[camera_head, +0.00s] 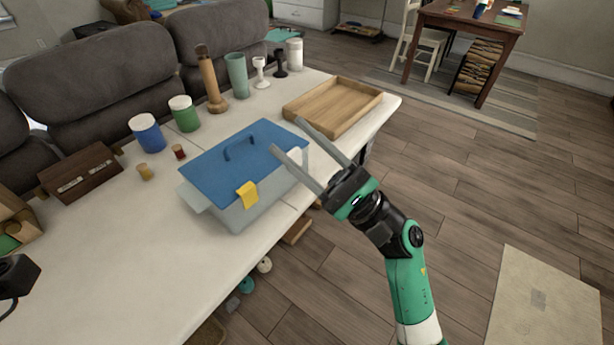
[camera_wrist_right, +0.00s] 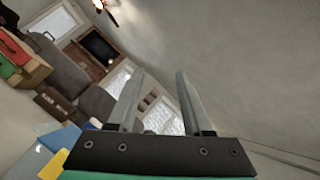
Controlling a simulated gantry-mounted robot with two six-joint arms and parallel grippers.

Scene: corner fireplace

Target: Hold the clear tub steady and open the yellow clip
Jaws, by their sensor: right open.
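The clear tub (camera_head: 236,214) stands on the white table with a blue lid (camera_head: 225,165) and handle on top. The yellow clip (camera_head: 247,196) sits over the lid's front edge and hangs down the tub's front side; it looks closed. My right gripper (camera_head: 287,135) is open and empty, its fingers above and near the right end of the lid, apart from the clip. In the right wrist view the open fingers (camera_wrist_right: 160,73) point at the wall, with blue lid (camera_wrist_right: 62,138) and yellow (camera_wrist_right: 52,166) at lower left. My left gripper's fingers do not show.
A wooden tray (camera_head: 333,104) lies at the table's right end. Blue (camera_head: 147,134) and green (camera_head: 185,115) jars, small jars, a pepper mill (camera_head: 211,80) and cups line the back. A dark brown box (camera_head: 80,172) stands left. The front left tabletop is clear.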

